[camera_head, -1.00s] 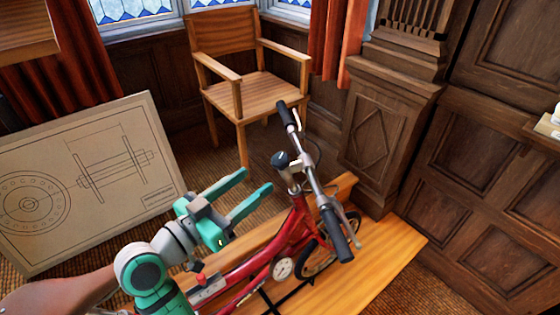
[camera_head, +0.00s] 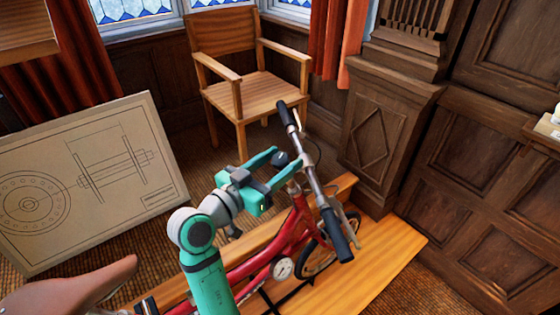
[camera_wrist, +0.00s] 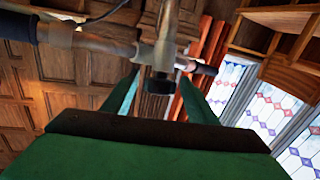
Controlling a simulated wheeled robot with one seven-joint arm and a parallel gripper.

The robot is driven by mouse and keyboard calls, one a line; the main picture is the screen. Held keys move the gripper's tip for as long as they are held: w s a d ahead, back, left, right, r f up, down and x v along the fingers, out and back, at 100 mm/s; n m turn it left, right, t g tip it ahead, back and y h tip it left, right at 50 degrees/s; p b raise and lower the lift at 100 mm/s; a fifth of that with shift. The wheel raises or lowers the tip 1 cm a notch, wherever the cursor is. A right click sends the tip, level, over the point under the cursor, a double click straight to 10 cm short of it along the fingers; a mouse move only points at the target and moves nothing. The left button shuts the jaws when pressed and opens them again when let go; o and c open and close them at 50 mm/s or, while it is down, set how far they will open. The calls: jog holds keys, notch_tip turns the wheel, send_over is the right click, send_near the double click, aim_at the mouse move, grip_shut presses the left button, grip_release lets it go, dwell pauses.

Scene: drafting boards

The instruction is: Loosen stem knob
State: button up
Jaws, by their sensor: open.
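The stem knob (camera_head: 281,158) is a small dark round cap on top of the silver stem of a red bicycle (camera_head: 292,228), by the handlebar (camera_head: 313,180). My gripper (camera_head: 286,158) is open, with one teal finger on each side of the knob. In the wrist view the knob (camera_wrist: 160,85) shows dark between the two fingers, with gaps on both sides. The silver stem and handlebar (camera_wrist: 108,43) cross just past the fingertips. I cannot tell whether either finger touches the knob.
The bicycle stands on a wooden platform (camera_head: 385,250). Its brown saddle (camera_head: 75,287) is at the lower left. A drawing board (camera_head: 95,185) leans at the left. A wooden chair (camera_head: 245,85) stands behind, and a panelled pillar (camera_head: 375,140) is close to the right of the handlebar.

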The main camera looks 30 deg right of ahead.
jog(key=c, duration=1.1)
jog(key=shift+o, duration=0.2)
jog(key=shift+n+t, duration=0.4)
jog(key=n+t+y, duration=0.5)
jog(key=n, duration=0.2)
jog(key=shift+s+d+t+y, duration=0.15)
jog(key=shift+s+t+y, duration=0.05)
jog(key=shift+t+y, duration=0.2)
jog(key=n+t+y, duration=0.1)
jog(key=n+y, duration=0.3)
jog(key=shift+t+y, duration=0.3)
jog(key=shift+t, duration=0.1)
jog(key=shift+n+y, duration=1.3)
jog(key=shift+y, duration=0.1)
jog(key=shift+w+y, duration=0.1)
jog(key=shift+y, duration=0.2)
